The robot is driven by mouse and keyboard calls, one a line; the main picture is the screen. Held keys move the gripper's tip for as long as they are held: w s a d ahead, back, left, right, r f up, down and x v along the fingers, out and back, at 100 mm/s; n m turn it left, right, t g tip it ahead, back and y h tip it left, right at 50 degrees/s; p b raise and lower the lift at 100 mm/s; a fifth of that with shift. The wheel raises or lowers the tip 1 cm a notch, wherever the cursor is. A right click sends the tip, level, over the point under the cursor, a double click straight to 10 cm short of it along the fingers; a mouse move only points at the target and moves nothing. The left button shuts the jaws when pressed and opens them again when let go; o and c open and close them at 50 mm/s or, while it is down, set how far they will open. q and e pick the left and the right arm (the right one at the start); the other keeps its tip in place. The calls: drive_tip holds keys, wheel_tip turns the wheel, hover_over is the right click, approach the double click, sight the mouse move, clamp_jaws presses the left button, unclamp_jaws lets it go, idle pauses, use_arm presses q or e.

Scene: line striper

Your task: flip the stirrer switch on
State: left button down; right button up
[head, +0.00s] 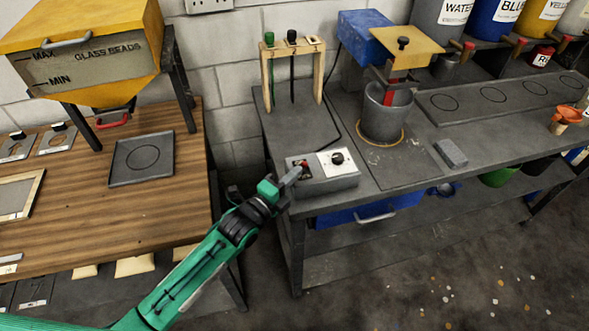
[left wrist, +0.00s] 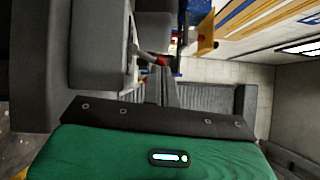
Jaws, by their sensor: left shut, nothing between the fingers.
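The grey control box (head: 335,182) sits on the front left of the dark bench in the head view. Its left part carries the stirrer switch (head: 303,163), with some red showing. A black knob (head: 337,158) is on the white plate to its right. My left gripper (head: 290,177) is shut and empty at the box's front left edge, close to the switch; I cannot tell whether it touches. In the left wrist view the switch's lever with a red tip (left wrist: 160,60) projects from the grey box. The lever's on or off position is unclear. My right gripper is not in view.
The stirrer's grey pot (head: 386,112) stands right of the box, under a yellow plate. A wooden rack (head: 292,70) with tools stands behind the box. A grey block (head: 451,153) lies further right. A wooden table (head: 190,200) is on the left, across a gap.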

use_arm(q)
drive_tip(key=shift+w+d, duration=0.2)
drive_tip(key=shift+w, duration=0.1)
drive_tip(key=shift+r, duration=0.1)
drive_tip(key=shift+w+r+n+p, duration=0.1)
drive_tip(key=shift+n+p, duration=0.2)
drive_tip(key=shift+p, duration=0.4)
